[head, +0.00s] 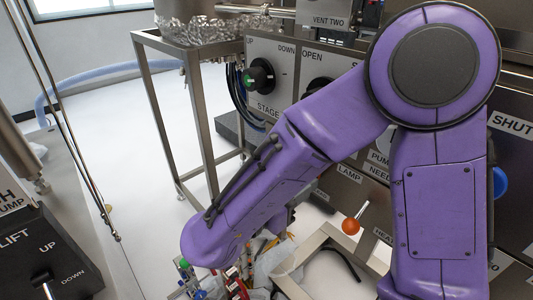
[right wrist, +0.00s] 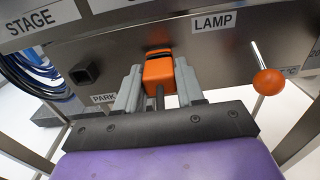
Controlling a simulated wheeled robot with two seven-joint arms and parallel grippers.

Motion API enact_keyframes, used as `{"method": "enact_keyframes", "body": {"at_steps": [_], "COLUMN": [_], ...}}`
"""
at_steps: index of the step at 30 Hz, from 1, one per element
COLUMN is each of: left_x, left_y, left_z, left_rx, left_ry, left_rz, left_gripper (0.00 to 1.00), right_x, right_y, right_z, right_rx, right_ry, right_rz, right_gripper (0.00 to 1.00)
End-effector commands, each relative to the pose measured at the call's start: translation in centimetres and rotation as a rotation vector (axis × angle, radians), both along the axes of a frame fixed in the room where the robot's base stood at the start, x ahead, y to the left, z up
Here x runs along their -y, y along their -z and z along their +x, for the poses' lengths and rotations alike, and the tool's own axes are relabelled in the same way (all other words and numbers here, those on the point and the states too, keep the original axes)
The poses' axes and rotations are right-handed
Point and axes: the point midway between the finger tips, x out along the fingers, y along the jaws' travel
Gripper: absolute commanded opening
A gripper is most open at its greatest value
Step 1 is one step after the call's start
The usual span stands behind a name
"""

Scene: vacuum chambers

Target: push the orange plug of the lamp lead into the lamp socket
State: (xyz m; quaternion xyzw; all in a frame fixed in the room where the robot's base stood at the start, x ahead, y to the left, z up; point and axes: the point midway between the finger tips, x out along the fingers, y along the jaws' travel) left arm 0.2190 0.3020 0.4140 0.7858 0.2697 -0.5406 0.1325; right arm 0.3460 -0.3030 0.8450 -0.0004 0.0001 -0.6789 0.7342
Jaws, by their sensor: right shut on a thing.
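The orange plug (right wrist: 158,73) of the lamp lead is held between the two grey fingers of my right gripper (right wrist: 159,76) in the right wrist view. Its dark lead (right wrist: 160,98) runs back between the fingers. The lamp socket (right wrist: 158,51), with an orange rim and a dark opening, is in the steel panel straight ahead of the plug, left of the LAMP label. The plug's front end overlaps the socket's lower part in this view, so I cannot tell whether they touch. In the head view my purple arm hides the right gripper, plug and socket. My left gripper is not in view.
An orange ball-ended lever (right wrist: 267,82) sticks out of the panel to the right. A square dark-holed park fitting (right wrist: 83,73) is to the left, with coiled blue cables (right wrist: 35,75) beyond. A steel-framed stand (head: 190,110) stands on the floor.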

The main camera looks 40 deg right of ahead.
Motion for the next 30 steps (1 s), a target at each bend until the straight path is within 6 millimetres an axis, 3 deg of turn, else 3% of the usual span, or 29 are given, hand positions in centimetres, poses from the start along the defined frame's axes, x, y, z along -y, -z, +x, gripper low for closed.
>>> {"method": "enact_keyframes", "body": {"at_steps": [19,20,22,23,30], "left_x": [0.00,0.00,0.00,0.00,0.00], "left_y": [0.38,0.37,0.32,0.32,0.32], "left_z": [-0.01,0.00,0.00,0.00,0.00], "left_rx": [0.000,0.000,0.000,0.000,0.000], "left_ry": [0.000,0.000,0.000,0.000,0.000], "left_rz": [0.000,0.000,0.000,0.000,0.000], "left_gripper": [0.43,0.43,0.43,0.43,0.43], "right_x": [0.53,0.56,0.55,0.54,0.52], "right_y": [0.04,0.01,-0.02,-0.02,-0.01], "right_z": [0.02,0.02,0.02,0.02,0.03], "right_rx": [0.001,0.001,0.001,0.001,0.001], "right_ry": [0.000,0.000,0.000,0.000,0.000], "right_rz": [0.001,0.001,0.000,0.000,0.000], "right_gripper": [0.00,0.41,0.64,0.68,0.68]}}
